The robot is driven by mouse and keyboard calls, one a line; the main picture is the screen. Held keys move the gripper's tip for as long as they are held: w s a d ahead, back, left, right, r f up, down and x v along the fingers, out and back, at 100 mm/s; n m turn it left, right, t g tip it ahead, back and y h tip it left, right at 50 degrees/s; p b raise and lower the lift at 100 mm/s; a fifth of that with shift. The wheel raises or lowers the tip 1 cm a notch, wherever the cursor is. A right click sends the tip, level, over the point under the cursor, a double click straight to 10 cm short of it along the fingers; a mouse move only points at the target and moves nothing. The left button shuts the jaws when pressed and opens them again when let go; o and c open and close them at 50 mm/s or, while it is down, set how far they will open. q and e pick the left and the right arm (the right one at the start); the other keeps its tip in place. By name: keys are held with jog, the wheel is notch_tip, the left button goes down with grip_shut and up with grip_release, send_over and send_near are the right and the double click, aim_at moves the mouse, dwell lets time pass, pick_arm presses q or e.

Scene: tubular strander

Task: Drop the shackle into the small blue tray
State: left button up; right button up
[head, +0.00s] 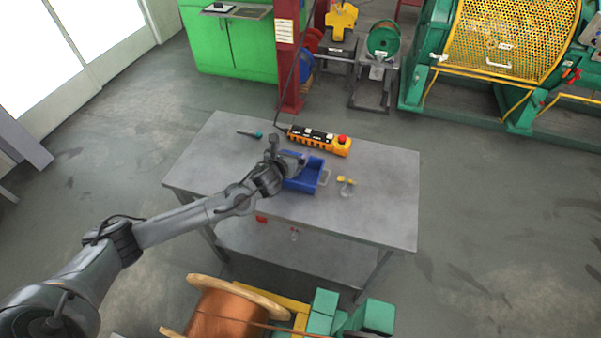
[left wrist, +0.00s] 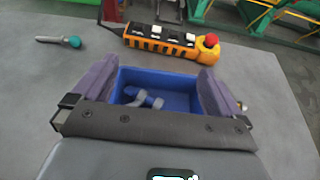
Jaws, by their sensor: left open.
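The small blue tray (head: 304,183) lies on the grey table, and it also shows in the left wrist view (left wrist: 180,82). A grey bent metal piece that looks like the shackle (left wrist: 146,98) lies inside the tray in the left wrist view. In the head view my gripper and the tray wall hide it. My left gripper (head: 294,160) is over the tray's left part. Its two purple-grey fingers stand wide apart in the left wrist view (left wrist: 155,85), with nothing held between them. My right gripper is in neither view.
A yellow pendant control with a red button (head: 320,139) lies behind the tray. A teal-ended tool (head: 250,134) lies to its left. A small yellow-and-grey item (head: 346,186) lies right of the tray. The table's right part (head: 390,205) is clear.

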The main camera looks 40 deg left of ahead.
pick_arm(q)
jog(key=v, duration=0.8)
jog(key=shift+s, duration=0.1)
